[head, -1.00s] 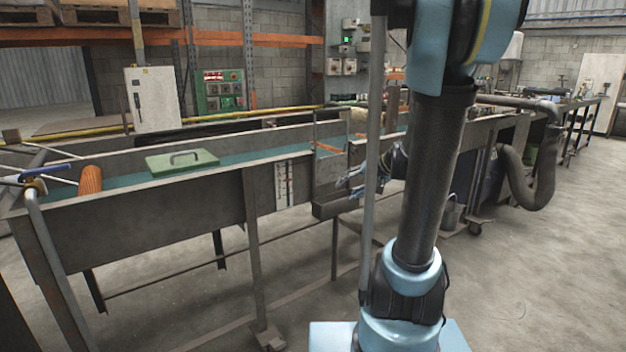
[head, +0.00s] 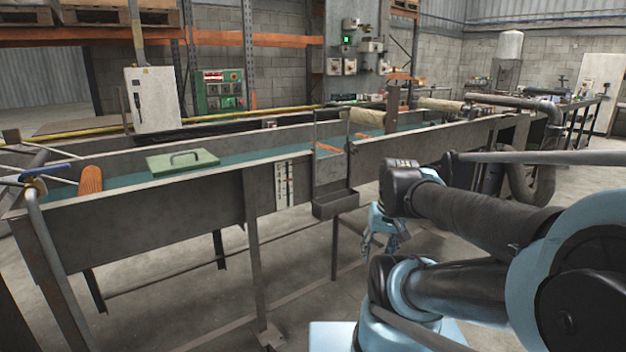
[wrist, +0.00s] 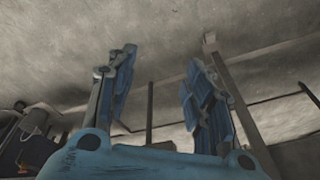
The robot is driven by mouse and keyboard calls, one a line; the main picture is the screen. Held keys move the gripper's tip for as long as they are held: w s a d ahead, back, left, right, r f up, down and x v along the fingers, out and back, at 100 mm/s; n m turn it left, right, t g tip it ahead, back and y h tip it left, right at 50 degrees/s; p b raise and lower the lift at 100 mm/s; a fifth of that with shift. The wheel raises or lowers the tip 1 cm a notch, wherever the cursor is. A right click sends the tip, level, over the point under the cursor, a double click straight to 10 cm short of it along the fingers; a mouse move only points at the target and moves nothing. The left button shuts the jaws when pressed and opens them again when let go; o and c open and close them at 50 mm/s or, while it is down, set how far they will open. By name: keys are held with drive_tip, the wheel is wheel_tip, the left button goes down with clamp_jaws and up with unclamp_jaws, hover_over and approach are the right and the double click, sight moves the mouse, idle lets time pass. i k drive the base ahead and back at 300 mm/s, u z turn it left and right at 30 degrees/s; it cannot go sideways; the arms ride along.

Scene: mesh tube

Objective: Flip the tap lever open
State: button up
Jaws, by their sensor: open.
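The tap lever (head: 44,172) is a blue handle on top of a grey bent pipe (head: 50,240) at the far left of the head view, at the near left end of the long metal trough. It lies roughly level, tilted slightly. My gripper (head: 379,246) is low in the middle of the head view, right of the trough's small lower box and far from the lever. In the wrist view my gripper (wrist: 163,75) shows two blue fingers spread apart with nothing between them. The lever is not in the wrist view.
The trough (head: 150,229) runs from left to back right on metal legs. Bare floor (head: 190,320) lies in front of the trough.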

sight(29, 175)
drive_tip(key=u, duration=2.15)
drive_tip(key=k, duration=1.35)
drive_tip(key=u, duration=0.5)
drive_tip(key=i, duration=1.25)
drive_tip(key=u, duration=0.05)
